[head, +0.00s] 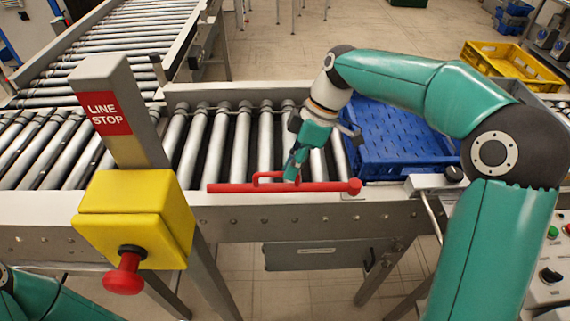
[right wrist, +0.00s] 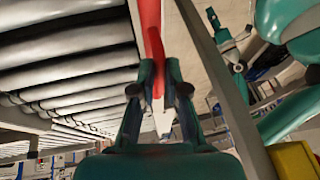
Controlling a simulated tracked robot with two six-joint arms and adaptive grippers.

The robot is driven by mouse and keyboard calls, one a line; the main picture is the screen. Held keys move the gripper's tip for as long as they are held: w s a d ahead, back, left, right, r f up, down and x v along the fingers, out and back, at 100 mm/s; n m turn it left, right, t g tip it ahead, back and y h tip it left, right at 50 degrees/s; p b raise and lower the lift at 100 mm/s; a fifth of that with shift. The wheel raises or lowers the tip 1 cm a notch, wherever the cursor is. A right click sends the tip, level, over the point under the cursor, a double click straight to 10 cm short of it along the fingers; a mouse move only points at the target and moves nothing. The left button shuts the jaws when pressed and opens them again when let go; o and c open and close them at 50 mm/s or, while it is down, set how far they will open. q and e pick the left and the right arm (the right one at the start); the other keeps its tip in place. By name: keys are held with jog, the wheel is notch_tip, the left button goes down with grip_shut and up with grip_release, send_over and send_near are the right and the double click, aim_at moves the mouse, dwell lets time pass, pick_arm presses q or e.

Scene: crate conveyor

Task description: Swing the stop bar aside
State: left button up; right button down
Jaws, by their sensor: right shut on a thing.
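The red stop bar (head: 236,188) lies along the front rail of the roller conveyor, with a round red end (head: 355,187) at its right and a small raised handle near its middle. In the right wrist view the red bar (right wrist: 151,25) runs up between the fingers. My right gripper (head: 292,172) points down at the bar's handle and is shut on it. The fingers hide part of the handle. My left arm shows at the lower left of the head view. What seems to be my left gripper (right wrist: 228,50) shows small in the right wrist view, its fingers unclear.
A blue crate (head: 392,140) stands on the rollers right of the bar, behind my right arm. A line stop post (head: 120,115) with a yellow box (head: 135,215) and red button (head: 124,275) stands at the left front. Rollers between post and crate are empty.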

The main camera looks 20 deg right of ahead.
jog(key=c, duration=1.2)
grip_release()
jog(key=shift+d, duration=0.1)
jog(key=v, duration=1.2)
